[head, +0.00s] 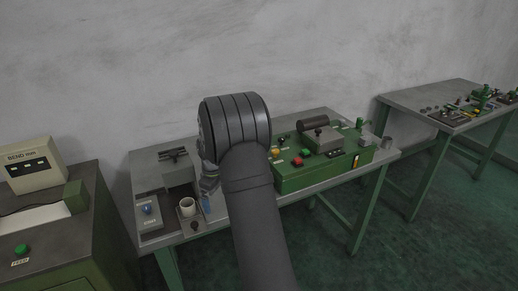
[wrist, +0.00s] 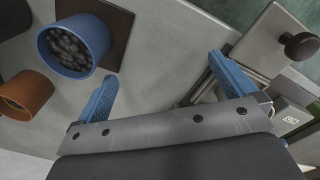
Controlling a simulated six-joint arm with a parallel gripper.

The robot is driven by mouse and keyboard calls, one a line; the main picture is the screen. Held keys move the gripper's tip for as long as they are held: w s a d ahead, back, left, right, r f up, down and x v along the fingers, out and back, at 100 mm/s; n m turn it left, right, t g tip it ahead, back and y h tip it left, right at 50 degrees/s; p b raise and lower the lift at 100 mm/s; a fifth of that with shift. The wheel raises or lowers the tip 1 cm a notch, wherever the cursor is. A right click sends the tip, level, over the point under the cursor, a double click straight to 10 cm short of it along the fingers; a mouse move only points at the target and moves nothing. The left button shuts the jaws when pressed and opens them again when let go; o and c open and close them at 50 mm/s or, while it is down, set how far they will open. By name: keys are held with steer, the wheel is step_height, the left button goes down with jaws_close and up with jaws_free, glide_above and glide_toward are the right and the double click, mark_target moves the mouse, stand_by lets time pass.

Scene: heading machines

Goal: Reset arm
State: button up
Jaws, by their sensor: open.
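My gripper (wrist: 162,69) has its two blue fingers spread wide in the wrist view, with nothing between them. In the head view my arm rises through the middle and bends down over the green-legged bench (head: 220,218). An orange cup (wrist: 25,95) is farther left.
A dark knob (wrist: 299,46) is right of my fingers.

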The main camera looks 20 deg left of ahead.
steer(key=s+a+r+n, duration=0.2)
steer(key=s+r+n, duration=0.15)
steer(key=r, duration=0.45)
steer(key=s+a+r+n, duration=0.2)
steer(key=r+n, duration=0.2)
steer(key=r, duration=0.4)
steer(key=s+n, duration=0.3)
steer(key=s, duration=0.1)
steer(key=f, duration=0.9)
steer(key=shift+s+a, duration=0.2)
steer(key=shift+r, duration=0.1)
step_height(320, 180, up, 10)
